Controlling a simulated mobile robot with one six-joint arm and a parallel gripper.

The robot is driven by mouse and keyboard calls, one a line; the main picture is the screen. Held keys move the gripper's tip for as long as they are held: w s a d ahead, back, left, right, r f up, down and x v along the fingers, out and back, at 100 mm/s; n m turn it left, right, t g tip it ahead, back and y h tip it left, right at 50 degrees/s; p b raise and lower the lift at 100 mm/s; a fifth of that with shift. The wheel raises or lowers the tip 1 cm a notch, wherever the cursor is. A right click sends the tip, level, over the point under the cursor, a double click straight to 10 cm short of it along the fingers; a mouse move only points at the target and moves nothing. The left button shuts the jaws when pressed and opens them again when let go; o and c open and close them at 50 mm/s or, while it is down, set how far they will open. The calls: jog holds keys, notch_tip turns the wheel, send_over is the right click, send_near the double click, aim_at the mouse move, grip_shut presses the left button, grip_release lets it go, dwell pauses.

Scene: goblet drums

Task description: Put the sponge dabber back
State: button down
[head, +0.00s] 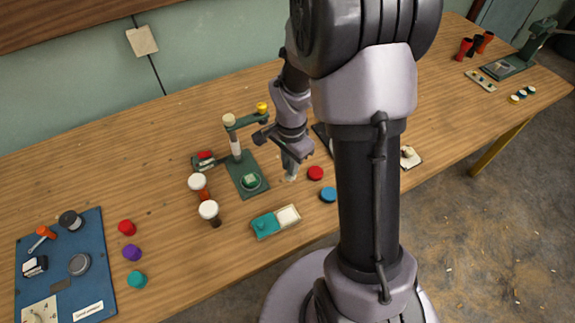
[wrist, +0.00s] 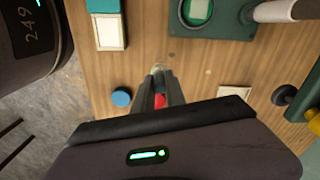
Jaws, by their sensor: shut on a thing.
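My gripper (head: 290,166) is low over the middle of the table, right of the green stand (head: 243,172). It also shows in the wrist view (wrist: 160,86), pointing at the table, with its fingers closed on a small pale thing (wrist: 158,69). This appears to be the sponge dabber; it shows as a pale, see-through tip in the head view (head: 291,178). The fingers hide most of it, and I cannot tell whether it touches the table. A two-part tray, teal and white (head: 277,220), lies nearer the front edge.
A red disc (head: 315,173) and a blue disc (head: 328,195) lie close to my gripper. Two white-topped bottles (head: 209,212) stand left of the tray. A blue mat (head: 90,275) with tools is at far left. The table behind the stand is mostly clear.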

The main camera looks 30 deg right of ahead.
jog(key=shift+s+f+b, duration=0.1)
jog(key=shift+f+b, duration=0.85)
jog(key=shift+f, duration=1.05)
jog(key=c, duration=1.4)
grip_release()
jog(key=shift+o, duration=0.2)
jog(key=shift+r, duration=0.1)
notch_tip(320, 180, up, 12)
jog(key=p, duration=0.5)
jog(key=shift+r, duration=0.15)
jog(key=s+a+r+n+t+y, duration=0.1)
jog(key=s+a+r+n+t, duration=0.2)
jog(key=s+a+r+n, duration=0.2)
jog(key=s+a+r+n+t+y, duration=0.1)
jog(key=s+a+r+n+t, duration=0.1)
jog(key=s+a+r+n, duration=0.3)
jog(key=s+a+r, duration=0.3)
jog(key=s+r, duration=0.1)
jog(key=r, duration=0.3)
jog(key=shift+s+r+n+t, duration=0.3)
jog(key=shift+t, duration=0.1)
